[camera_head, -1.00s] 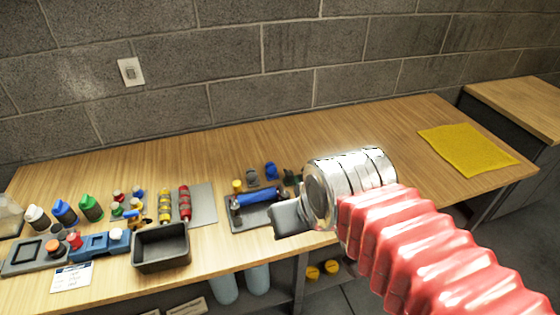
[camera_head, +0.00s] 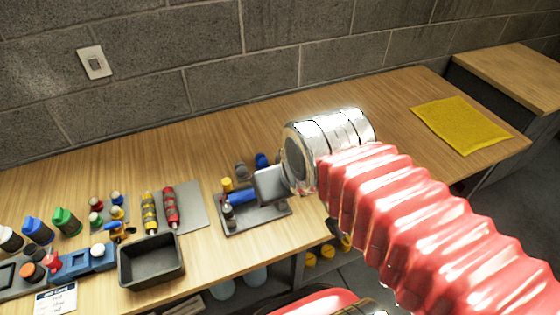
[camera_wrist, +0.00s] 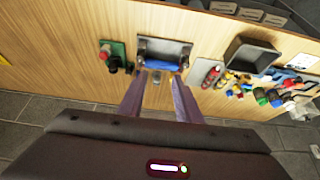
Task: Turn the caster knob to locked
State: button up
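My gripper (camera_wrist: 157,102) shows two separated fingers in the wrist view, with nothing between them. In the head view its grey end (camera_head: 272,185) overlaps the right part of a dark tray (camera_head: 272,217). The tray holds a blue cylinder (camera_head: 241,197), which lies just beyond the fingertips in the wrist view (camera_wrist: 160,67). A yellow-topped post (camera_head: 227,185) and a dark post with a pale top (camera_head: 228,213) stand at the tray's left. Grey (camera_head: 241,172) and blue (camera_head: 262,160) knobs stand behind. I cannot tell which part is the caster knob, or its setting.
Several bottles and coloured knobs fill the far left. A red-black knob on a green board (camera_wrist: 116,50) is beside the tray. A yellow mat (camera_head: 460,124) lies right, with clear bench around it.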

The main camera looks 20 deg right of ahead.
jog(key=shift+o, duration=0.6)
jog(key=shift+o, duration=0.8)
jog(key=shift+w, duration=0.1)
jog(key=w+d+n+g, duration=0.3)
jog(key=w+d+n, duration=0.15)
jog(key=w, duration=0.95)
jog(key=w+d+f+n+g, duration=0.1)
jog(key=w+d+f+n, duration=0.1)
jog(key=w+f, duration=0.3)
jog(key=w+d+f+n+g, duration=0.1)
jog(key=w+d+f+n, duration=0.1)
jog(key=w+d+f, duration=0.3)
jog(key=w, duration=0.2)
jog(key=shift+w+d+g, duration=0.3)
jog(key=shift+w, duration=0.05)
jog(key=shift+f+n, duration=0.15)
jog(key=shift+n, duration=0.1)
notch_tip(320, 180, down, 14)
jog(key=shift+r, duration=0.15)
jog(key=shift+c, duration=0.7)
